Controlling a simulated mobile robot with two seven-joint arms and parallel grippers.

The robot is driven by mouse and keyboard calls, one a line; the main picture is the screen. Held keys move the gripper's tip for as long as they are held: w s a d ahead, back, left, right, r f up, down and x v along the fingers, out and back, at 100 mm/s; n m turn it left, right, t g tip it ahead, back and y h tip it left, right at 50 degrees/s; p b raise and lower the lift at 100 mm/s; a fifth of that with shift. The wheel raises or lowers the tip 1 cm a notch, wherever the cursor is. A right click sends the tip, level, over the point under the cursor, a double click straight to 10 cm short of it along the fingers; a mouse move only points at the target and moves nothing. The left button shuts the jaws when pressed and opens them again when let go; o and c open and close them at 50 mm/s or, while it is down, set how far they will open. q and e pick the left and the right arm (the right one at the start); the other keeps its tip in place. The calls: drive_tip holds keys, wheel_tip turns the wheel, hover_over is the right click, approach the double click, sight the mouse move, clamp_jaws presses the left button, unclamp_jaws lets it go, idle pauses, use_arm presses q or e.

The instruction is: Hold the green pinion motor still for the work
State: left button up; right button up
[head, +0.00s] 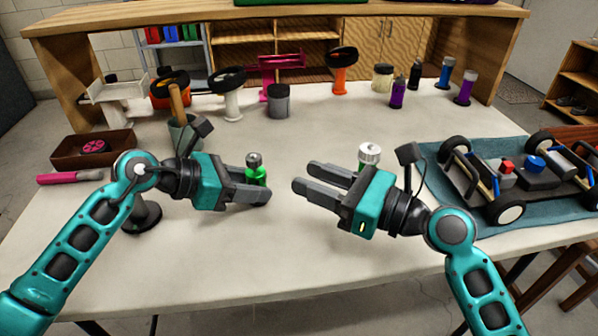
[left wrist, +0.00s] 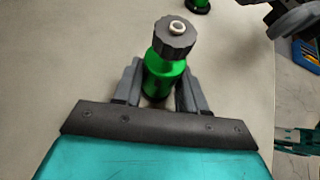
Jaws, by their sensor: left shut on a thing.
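The green pinion motor (head: 255,175) stands upright on the table, with a green body and a dark toothed pinion on top. My left gripper (head: 262,188) is shut on it from the left. In the left wrist view the motor (left wrist: 165,75) sits between the two grey fingers of my left gripper (left wrist: 158,85), its dark cap with a pale centre facing up. The lower part of the motor is partly hidden by the fingers. My right gripper (head: 300,176) is open and empty, to the right of the motor and apart from it.
The racecar chassis (head: 520,178) lies on a blue mat (head: 460,200) at right. A brown tray (head: 72,154) and pink-handled tool (head: 60,179) lie at left. Several stands and bottles line the back. The front table is clear.

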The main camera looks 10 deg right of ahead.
idle(0.3)
use_arm(q)
drive_tip(key=o, duration=1.1)
drive_tip(key=v, duration=1.2)
drive_tip(key=shift+s+f, duration=0.1)
use_arm(e)
drive_tip(key=shift+s, duration=0.15)
